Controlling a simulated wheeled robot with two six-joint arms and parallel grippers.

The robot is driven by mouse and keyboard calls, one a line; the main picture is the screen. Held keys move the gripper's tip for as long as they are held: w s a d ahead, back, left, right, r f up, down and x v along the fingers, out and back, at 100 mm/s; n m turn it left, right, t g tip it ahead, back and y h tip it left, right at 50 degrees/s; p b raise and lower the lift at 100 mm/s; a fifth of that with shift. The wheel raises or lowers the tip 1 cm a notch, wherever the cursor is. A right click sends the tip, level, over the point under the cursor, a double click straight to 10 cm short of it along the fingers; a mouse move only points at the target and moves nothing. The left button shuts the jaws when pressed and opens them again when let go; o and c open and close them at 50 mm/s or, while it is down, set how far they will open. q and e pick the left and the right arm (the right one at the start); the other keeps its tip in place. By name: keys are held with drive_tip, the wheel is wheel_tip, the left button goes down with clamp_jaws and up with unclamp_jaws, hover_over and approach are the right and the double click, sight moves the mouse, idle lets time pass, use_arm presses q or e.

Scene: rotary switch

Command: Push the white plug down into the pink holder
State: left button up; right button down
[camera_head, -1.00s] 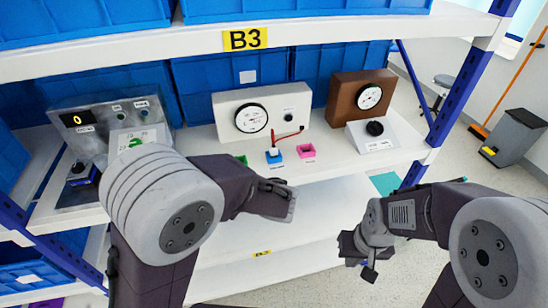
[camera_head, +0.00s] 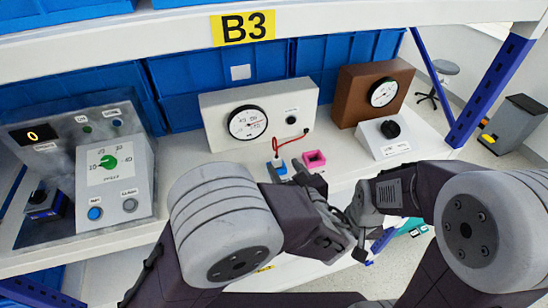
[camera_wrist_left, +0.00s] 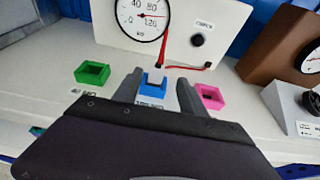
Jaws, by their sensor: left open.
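The white plug (camera_head: 277,162) sits at the blue holder (camera_head: 279,173) on the shelf, with a red cable running from it to the white gauge box. The pink holder (camera_head: 314,159) stands just to the right and looks empty. In the left wrist view, the blue holder (camera_wrist_left: 153,88) shows between the fingers of my open left gripper (camera_wrist_left: 159,79), and the pink holder (camera_wrist_left: 210,98) is right of the right finger. The plug is small there and partly lost against the box. I cannot tell whether the fingers touch it. My right gripper (camera_head: 352,218) hangs low beside the left forearm, its fingers unclear.
A green holder (camera_wrist_left: 90,75) stands left of the blue one. Behind them is the white gauge box (camera_head: 259,113). A brown gauge box (camera_head: 369,94) with a black-knob unit is at the right. A grey control panel (camera_head: 85,160) stands at the left.

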sight(279, 161)
use_arm(q)
drive_tip(key=x, duration=0.5)
drive_tip(key=p+x, duration=0.1)
drive_tip(key=x, duration=0.1)
drive_tip(key=shift+w+a+r, duration=0.15)
drive_tip(key=shift+a, duration=0.25)
drive_tip(key=shift+w+a+f, duration=0.1)
drive_tip(key=shift+w+f, duration=0.2)
drive_tip(key=shift+w, duration=0.3)
drive_tip(key=shift+s, duration=0.1)
clamp_jaws()
